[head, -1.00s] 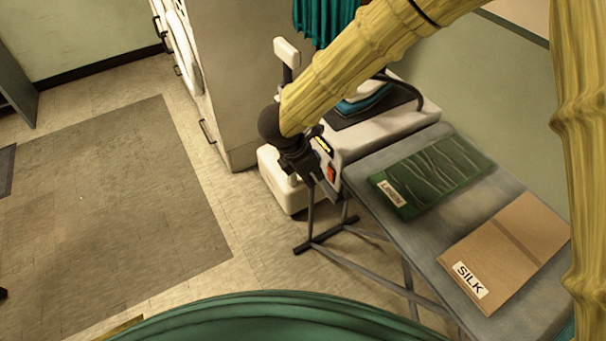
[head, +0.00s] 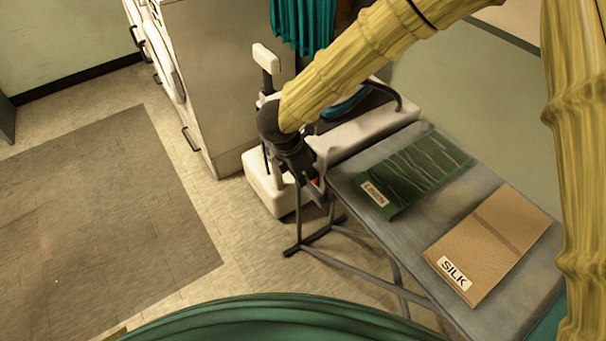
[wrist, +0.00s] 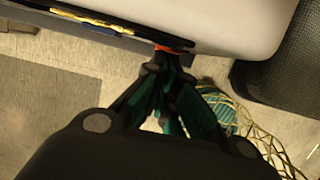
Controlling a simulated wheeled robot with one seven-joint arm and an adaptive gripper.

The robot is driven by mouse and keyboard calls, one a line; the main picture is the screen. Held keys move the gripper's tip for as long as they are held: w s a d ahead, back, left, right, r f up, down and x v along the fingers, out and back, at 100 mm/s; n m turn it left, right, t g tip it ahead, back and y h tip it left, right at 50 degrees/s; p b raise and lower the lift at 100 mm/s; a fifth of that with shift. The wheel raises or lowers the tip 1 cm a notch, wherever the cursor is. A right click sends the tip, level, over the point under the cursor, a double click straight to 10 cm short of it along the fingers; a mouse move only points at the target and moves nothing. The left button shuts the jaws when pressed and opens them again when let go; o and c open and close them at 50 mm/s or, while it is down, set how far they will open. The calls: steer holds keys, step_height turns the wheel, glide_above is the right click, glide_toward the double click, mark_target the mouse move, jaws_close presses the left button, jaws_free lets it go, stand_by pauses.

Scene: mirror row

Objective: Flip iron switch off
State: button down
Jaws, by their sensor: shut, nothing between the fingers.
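The white iron station (head: 360,133) stands at the far end of the ironing board. The iron (head: 345,104), partly blue, rests on its dark pad, mostly behind my arm. The red switch (head: 315,182) is on the station's near end panel and is mostly hidden by my gripper (head: 320,192). My gripper is shut and empty, with its fingertips right at the switch. In the wrist view a red-orange sliver of the switch (wrist: 172,50) shows just beyond the shut fingertips (wrist: 168,66). I cannot tell whether they touch, or which way the switch is tilted.
A green linen cloth (head: 412,168) and a tan silk cloth (head: 490,245) lie on the grey ironing board (head: 445,210). A pale cabinet (head: 215,90) stands behind left, and teal fabric (head: 305,22) hangs behind. The floor at left (head: 90,210) is clear.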

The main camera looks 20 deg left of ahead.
steer(key=shift+r, duration=0.2)
steer(key=shift+r+p, duration=0.6)
steer(key=shift+r, duration=0.05)
steer(key=shift+a, duration=0.1)
steer(key=s+a+v, duration=0.1)
steer(key=v, duration=1)
steer(key=shift+s+b, duration=0.35)
steer(key=shift+b, duration=0.05)
steer(key=shift+a+f, duration=0.1)
steer(key=shift+f, duration=0.05)
